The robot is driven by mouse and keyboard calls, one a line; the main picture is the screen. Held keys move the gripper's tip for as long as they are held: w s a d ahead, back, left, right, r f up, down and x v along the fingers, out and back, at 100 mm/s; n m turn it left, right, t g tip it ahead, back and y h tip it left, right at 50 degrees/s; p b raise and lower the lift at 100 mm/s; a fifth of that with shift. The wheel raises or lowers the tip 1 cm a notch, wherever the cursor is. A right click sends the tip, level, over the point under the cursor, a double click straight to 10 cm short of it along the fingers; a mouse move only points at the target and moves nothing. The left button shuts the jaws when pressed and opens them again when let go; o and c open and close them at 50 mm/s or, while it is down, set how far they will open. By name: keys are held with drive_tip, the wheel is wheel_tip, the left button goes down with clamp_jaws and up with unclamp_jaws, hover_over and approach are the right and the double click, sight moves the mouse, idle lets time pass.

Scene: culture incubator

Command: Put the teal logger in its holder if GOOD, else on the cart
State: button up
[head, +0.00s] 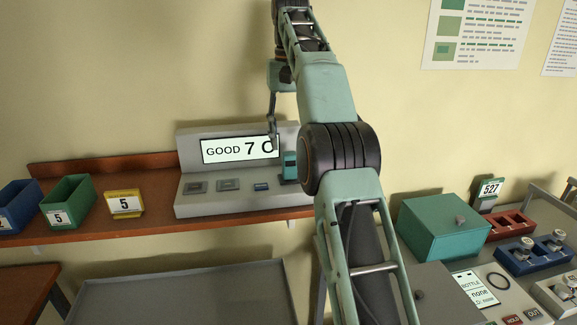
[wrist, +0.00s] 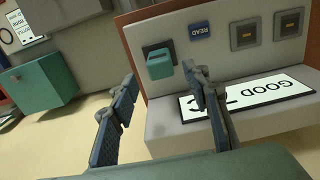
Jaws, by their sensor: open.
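The teal logger (head: 291,160) stands at the right end of a grey reader (head: 190,207) on the shelf, partly hidden by my arm. The reader's screen (head: 220,152) shows GOOD and 7, then a letter partly covered by my gripper (head: 273,140). In the wrist view the logger (wrist: 160,66) sits in a dark square slot beside a blue READ button (wrist: 200,29). My gripper (wrist: 160,82) is open and empty. Its two fingers point toward the logger, which shows beyond and between the tips, apart from them.
A grey tray-like top (head: 180,292) is below, empty where visible. A teal box (head: 440,228) and racks crowd the right.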

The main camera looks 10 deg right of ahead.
sight(289, 165)
drive_tip(key=shift+f, duration=0.1)
drive_tip(key=shift+s+f, duration=0.1)
drive_tip(key=shift+f, duration=1.05)
drive_tip(key=shift+f+b, duration=1.05)
drive_tip(key=shift+f, duration=1.8)
drive_tip(key=shift+p, duration=0.75)
clamp_jaws()
drive_tip(key=shift+r, duration=0.1)
